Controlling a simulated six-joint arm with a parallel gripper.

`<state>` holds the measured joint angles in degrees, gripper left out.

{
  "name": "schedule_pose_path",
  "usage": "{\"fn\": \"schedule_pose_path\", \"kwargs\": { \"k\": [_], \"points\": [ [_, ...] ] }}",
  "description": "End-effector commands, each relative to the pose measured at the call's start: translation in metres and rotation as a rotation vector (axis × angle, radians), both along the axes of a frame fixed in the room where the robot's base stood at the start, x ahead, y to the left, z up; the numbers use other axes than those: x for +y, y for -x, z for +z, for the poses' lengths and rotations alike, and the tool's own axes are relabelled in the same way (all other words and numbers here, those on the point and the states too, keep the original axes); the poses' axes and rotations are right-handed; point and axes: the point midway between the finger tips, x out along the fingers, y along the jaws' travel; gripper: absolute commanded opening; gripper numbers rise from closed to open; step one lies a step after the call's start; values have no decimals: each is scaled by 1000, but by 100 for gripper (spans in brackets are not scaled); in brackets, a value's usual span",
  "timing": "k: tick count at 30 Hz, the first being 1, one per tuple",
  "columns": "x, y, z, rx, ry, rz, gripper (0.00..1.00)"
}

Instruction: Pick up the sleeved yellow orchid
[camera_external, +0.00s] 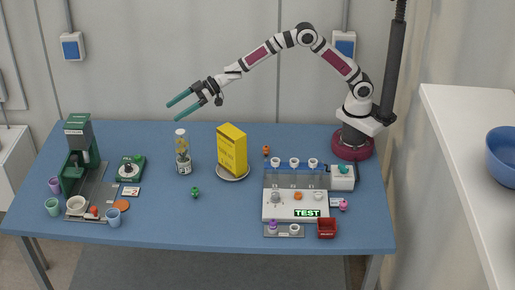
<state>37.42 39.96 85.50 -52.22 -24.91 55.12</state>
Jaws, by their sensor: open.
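What looks like the sleeved yellow orchid (183,152) stands upright on the blue table, left of the middle. It is a clear cylinder with a pale band low down and something yellowish inside; fine detail is too small to tell. My gripper (174,109) has two green fingers, spread open and empty. In the picture it is just above and slightly left of the cylinder's top, apart from it. How far it is in depth I cannot tell.
A yellow box (231,150) stands on a white plate (233,177) right of the cylinder. A small green item (195,192) lies in front. A green machine (78,150) with cups is at left. A grey test station (296,205) is at right. The table's front middle is clear.

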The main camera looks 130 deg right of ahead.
Motion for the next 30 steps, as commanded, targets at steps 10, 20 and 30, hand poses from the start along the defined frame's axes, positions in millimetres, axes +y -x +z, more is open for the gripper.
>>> {"fn": "schedule_pose_path", "kwargs": {
  "k": [10, 20, 30],
  "points": [
    [4, -1, -89, 1, -1, 1, 100],
    [-1, -16, -149, -1, 2, 2, 100],
    [-4, -27, -153, 0, 0, 0, 96]
  ]
}}
